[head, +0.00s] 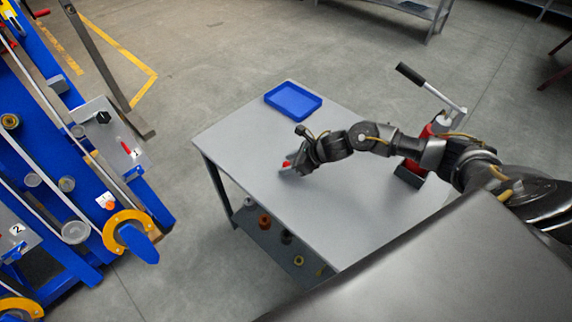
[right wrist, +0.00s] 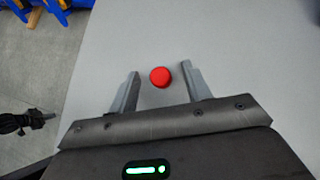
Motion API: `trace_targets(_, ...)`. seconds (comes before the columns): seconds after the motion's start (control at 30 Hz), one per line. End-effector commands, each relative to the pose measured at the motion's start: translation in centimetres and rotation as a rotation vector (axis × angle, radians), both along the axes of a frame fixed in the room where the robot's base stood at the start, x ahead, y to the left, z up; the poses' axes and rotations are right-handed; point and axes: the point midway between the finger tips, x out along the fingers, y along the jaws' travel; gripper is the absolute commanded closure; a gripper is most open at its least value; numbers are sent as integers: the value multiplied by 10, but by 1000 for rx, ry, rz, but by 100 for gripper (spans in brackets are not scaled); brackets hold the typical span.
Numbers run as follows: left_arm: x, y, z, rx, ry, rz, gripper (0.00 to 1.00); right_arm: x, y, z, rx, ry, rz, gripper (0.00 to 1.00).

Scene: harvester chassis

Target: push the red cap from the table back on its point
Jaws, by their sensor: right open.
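The red cap (right wrist: 160,77) is small and round and sits on the grey table (head: 235,130). In the head view only a bit of the cap (head: 286,164) shows beside my gripper. My right gripper (head: 291,169) is open, low over the table near its left edge. In the right wrist view the cap lies between the tips of its two fingers, apart from both. A dark jointed part (right wrist: 25,121) at that view's left edge looks like my left gripper; its jaws are too small to read. The blue harvester chassis (head: 95,185) stands at the left; I cannot tell which spot is the cap's point.
A blue tray (head: 293,99) lies at the table's far corner. A red hand pump (head: 425,146) with a long lever stands on the table's right side. Small parts lie on the shelf (head: 275,237) below. Bare floor (head: 185,225) separates table and chassis.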

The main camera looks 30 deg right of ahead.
Motion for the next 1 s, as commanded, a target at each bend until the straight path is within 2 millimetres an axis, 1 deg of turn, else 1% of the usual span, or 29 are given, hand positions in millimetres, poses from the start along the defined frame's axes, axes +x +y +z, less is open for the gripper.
trace_targets(0.07,-1,0,0,0,1,0,100,0,0,0,0,0,0,51)
trace_targets(0.4,-1,0,0,0,2,0,100,0,0,0,0,0,0,96)
trace_targets(0.43,-1,0,0,0,2,0,100,0,0,0,0,0,0,99)
trace_targets(0.7,-1,0,-1,0,2,0,100,0,0,0,0,0,0,99)
trace_targets(0.83,-1,0,-3,0,2,0,100,0,0,4,-1,0,1,99)
trace_targets(0.93,-1,0,-9,0,2,0,100,1,0,13,0,-4,1,99)
trace_targets(1.0,-1,0,-15,0,2,0,100,1,-1,24,-2,-6,2,99)
